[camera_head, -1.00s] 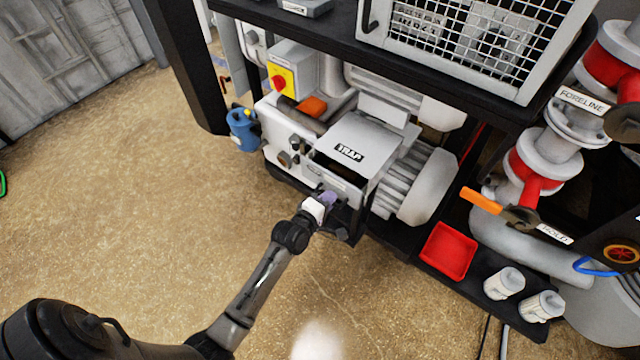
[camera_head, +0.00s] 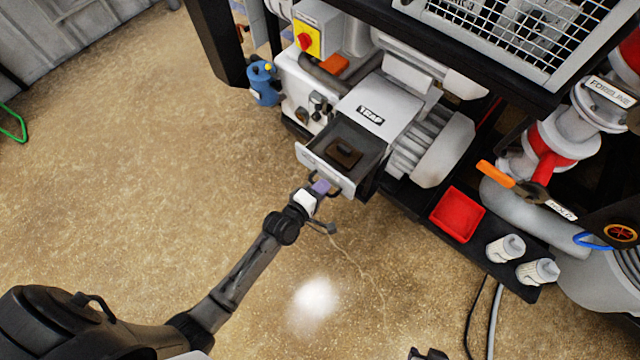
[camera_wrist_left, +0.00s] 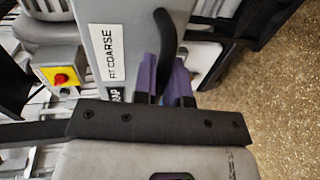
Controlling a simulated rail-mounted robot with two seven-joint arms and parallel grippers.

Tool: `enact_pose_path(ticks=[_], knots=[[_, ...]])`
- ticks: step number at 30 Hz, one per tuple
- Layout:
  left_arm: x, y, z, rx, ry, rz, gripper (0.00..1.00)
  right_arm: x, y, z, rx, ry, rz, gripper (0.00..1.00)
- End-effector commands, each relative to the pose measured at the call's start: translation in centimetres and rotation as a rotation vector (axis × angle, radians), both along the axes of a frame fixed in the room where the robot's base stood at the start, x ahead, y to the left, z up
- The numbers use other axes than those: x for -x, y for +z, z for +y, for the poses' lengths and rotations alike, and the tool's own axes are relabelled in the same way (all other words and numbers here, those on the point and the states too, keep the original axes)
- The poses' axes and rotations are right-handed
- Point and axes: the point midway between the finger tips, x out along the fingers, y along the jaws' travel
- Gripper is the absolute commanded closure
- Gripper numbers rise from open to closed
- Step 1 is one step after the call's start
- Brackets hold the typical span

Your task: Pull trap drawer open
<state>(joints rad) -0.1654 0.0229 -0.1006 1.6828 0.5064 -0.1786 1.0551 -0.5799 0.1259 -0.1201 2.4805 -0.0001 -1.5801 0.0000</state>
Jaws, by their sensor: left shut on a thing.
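The trap drawer (camera_head: 327,170) stands out of the white housing labelled TRAP (camera_head: 372,112), its dark inside showing from above. A dark brown piece (camera_head: 345,152) lies in it. My left gripper (camera_head: 320,188), with purple fingertips, is at the drawer front and shut on its dark handle. In the left wrist view the black curved handle (camera_wrist_left: 165,45) runs between the purple fingers (camera_wrist_left: 167,82), beside the grey drawer front (camera_wrist_left: 125,15) with a label ending in COARSE. A dark part at the bottom edge may be my right gripper (camera_head: 428,354); its fingers are not clear.
A red tray (camera_head: 457,214) and two pale canisters (camera_head: 506,248) sit on the dark lower shelf to the right. A blue can (camera_head: 263,83) is left of the housing. The floor in front of the drawer is clear. A wire cage (camera_head: 500,35) is above.

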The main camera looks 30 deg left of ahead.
Motion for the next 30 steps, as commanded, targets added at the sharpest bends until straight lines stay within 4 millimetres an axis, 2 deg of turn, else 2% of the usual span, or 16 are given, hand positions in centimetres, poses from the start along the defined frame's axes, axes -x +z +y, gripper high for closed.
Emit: enact_pose_path(ticks=[4, 5, 12, 19, 23, 30], knots=[[0.0, 0.0, 0.0, 0.0, -0.001, 0.001, 1.0, 0.0, 0.0, 0.0, 0.0, 0.0, 0.001, 0.57], [0.0, 0.0, 0.0, 0.0, -0.001, 0.001, 0.87, 0.0, 0.0, 0.0, -0.001, 0.0, 0.001, 0.57], [0.0, 0.0, 0.0, 0.0, -0.001, 0.001, 0.64, 0.0, 0.0, 0.1, -0.004, -0.003, 0.001, 0.57], [0.0, 0.0, 0.0, 0.0, -0.001, 0.001, 0.63, 0.0, 0.0, 0.3, -0.009, -0.005, 0.001, 0.57], [0.7, 0.2, 0.2, 0.0, 0.0, 0.002, 0.63, 0.0, 0.3, 0.3, -0.01, -0.006, 0.002, 0.57], [4.8, 1.2, 0.9, -0.002, -0.001, 0.005, 0.63, 0.0, 1.6, 0.3, -0.009, -0.006, 0.001, 0.57]])
